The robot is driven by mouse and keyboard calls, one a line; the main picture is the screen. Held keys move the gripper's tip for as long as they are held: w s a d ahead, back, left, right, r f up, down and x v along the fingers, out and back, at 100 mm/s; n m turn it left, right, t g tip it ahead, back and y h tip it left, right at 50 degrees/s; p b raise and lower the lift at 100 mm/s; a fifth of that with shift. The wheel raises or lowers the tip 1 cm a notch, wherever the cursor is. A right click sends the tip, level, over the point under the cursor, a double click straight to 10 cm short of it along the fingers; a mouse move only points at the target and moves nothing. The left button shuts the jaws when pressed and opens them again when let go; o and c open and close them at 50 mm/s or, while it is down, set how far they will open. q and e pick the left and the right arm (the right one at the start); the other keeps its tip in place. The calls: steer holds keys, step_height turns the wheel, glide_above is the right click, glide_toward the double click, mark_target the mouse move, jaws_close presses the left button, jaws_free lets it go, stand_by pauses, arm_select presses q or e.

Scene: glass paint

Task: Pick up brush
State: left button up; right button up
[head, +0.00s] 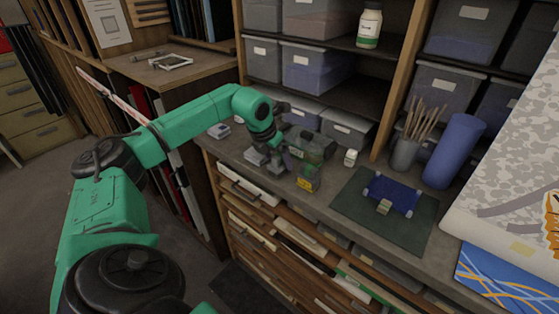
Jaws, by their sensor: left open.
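Several brushes (424,121) stand upright in a grey cup (404,154) at the back right of the counter. My left gripper (266,163) is low over the left part of the counter, pointing down, open, with nothing visible in it. It is well to the left of the brushes and apart from them. I cannot tell whether its fingertips touch the counter. No single loose brush is clearly visible near it. My right gripper is not in view.
Close right of my left gripper are a see-through greenish container (309,147) and a yellow-labelled box (306,184). A small white bottle (350,158) stands behind. A green mat (349,203) bears a blue cloth (391,191). A blue cylinder (453,150) stands right of the cup.

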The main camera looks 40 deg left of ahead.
mark_target(279, 155)
arm_select(q)
steer(key=shift+x, duration=1.15)
steer(key=shift+w+f, duration=0.15)
steer(key=shift+f, duration=0.05)
steer(key=shift+r, duration=0.1)
jaws_close()
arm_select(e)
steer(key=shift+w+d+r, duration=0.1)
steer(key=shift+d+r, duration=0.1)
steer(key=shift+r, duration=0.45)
arm_select(q)
step_height(279, 155, up, 8)
steer(key=shift+r+b, duration=0.2)
steer(key=shift+b, duration=0.7)
step_height(279, 155, up, 12)
steer(key=shift+f+p, duration=0.2)
steer(key=shift+p, duration=0.1)
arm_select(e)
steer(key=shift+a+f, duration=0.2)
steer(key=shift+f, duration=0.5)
